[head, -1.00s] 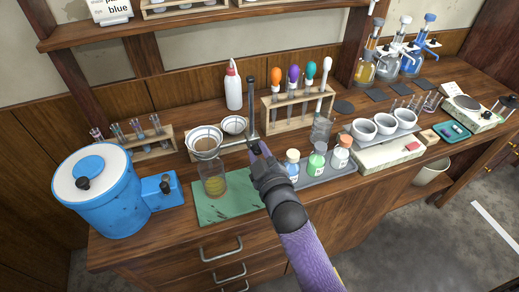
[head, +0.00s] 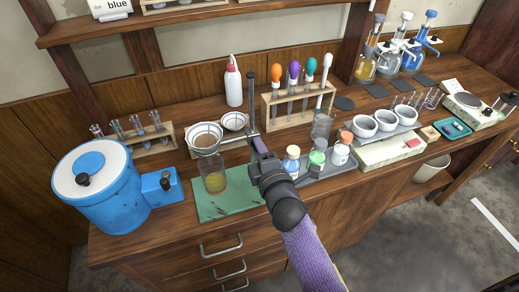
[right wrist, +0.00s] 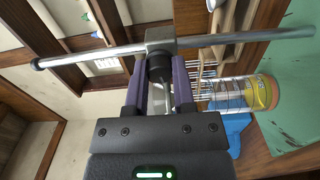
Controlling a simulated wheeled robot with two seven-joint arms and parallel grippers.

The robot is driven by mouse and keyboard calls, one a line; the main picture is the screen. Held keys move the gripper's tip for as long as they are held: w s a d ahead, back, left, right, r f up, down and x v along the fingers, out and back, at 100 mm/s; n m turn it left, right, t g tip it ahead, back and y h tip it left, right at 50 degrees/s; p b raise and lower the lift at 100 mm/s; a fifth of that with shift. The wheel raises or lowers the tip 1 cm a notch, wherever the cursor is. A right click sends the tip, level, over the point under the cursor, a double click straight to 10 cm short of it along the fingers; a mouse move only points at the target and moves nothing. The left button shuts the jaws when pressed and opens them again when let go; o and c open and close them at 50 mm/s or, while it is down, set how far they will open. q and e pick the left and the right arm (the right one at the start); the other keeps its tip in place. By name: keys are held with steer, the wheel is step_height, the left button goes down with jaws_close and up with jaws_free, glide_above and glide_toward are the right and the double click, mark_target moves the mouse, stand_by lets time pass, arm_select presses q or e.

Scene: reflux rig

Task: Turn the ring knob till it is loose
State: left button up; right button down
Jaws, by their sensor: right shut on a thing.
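The stand's upright rod (head: 251,100) rises behind my right gripper in the head view. It runs across the right wrist view (right wrist: 90,55) with a grey clamp block (right wrist: 160,39) on it. The black ring knob (right wrist: 158,66) sticks out of this block, between the purple fingers of my right gripper (right wrist: 160,84), which is shut on it. In the head view the right gripper (head: 258,147) hides the knob. The ring at the left of the rod carries a white filter funnel (head: 205,137), above a glass beaker (head: 213,182) of yellow liquid. My left gripper is not in view.
The beaker stands on a green mat (head: 238,206). A blue tub (head: 110,205) stands at left. Capped bottles on a grey tray (head: 335,172) stand close to the right of my arm. A dropper rack (head: 268,117) stands behind. Bare bench lies in front of the mat.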

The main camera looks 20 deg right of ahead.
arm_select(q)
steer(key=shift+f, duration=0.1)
arm_select(e)
steer(key=shift+n, duration=0.6)
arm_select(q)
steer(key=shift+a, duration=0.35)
arm_select(e)
steer(key=shift+c, duration=2.2)
jaws_free()
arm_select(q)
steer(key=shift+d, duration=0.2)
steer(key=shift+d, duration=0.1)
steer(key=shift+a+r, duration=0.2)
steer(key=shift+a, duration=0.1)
arm_select(e)
steer(key=s, duration=1)
steer(key=shift+d, duration=0.15)
